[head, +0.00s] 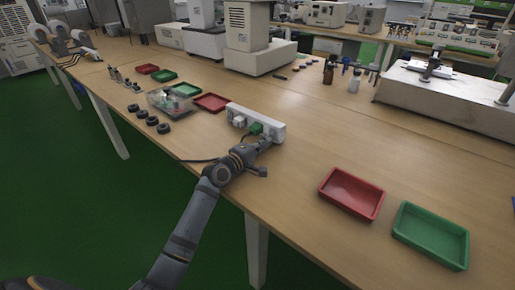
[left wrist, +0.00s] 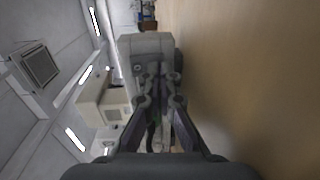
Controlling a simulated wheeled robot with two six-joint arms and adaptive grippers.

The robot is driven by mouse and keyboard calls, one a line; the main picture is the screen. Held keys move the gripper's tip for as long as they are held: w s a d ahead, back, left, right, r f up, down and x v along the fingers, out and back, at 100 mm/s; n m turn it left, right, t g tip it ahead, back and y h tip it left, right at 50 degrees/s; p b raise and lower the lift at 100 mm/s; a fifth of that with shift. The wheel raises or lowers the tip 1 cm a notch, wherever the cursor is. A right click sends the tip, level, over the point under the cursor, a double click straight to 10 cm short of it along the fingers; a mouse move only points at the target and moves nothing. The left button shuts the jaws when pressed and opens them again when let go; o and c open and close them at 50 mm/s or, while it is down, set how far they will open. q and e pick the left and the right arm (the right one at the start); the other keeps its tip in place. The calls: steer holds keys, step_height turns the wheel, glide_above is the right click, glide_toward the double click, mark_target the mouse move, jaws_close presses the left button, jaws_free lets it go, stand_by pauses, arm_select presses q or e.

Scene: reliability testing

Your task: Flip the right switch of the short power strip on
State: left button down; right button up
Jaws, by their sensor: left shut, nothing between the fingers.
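The short power strip (head: 262,119) is a white bar lying on the wooden table, in the middle of the head view. A white plug (head: 239,121) and a green plug (head: 256,128) sit at its near side. My left gripper (head: 267,140) is shut and empty at the strip's near side, close to its right end. In the left wrist view my fingertips (left wrist: 158,72) are together in front of a grey block-like body (left wrist: 150,43), apparently the strip. The switches are hidden or too small to make out, and I cannot tell whether the fingers touch. My right gripper is not in view.
A black cable runs left from the strip area. A red tray (head: 351,193) and a green tray (head: 431,235) lie to the right. A clear box (head: 169,104), black rings (head: 151,121) and smaller trays stand left. The table between strip and right-hand trays is clear.

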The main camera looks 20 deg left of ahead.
arm_select(q)
steer(key=v, duration=1)
steer(key=shift+s+a, duration=0.1)
steer(key=shift+s+a+r, duration=0.1)
steer(key=shift+s, duration=0.45)
